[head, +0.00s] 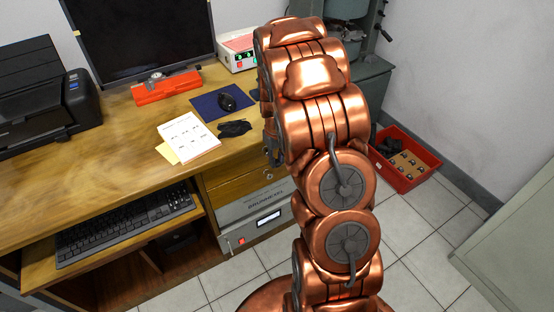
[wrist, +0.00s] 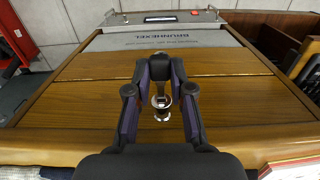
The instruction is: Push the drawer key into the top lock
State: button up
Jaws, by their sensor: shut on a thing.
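My gripper (wrist: 160,68) is shut in the wrist view, its two dark fingers with purple pads closing in front of the wooden drawer fronts. In the head view my arm hides most of the gripper and the top drawer's right part. A round silver lock (head: 269,175) shows on the lower drawer.
Below the drawers is a grey Brunnexel unit (head: 255,216), also at the top of the wrist view (wrist: 180,36). A keyboard tray (head: 125,225) juts out left of the drawers. A red crate (head: 404,158) stands on the floor at right. Papers and a mouse lie above on the desk.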

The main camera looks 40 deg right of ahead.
jog(key=shift+w+d, duration=0.15)
jog(key=shift+w, duration=1.1)
jog(key=o, duration=0.9)
jog(key=shift+r, duration=6)
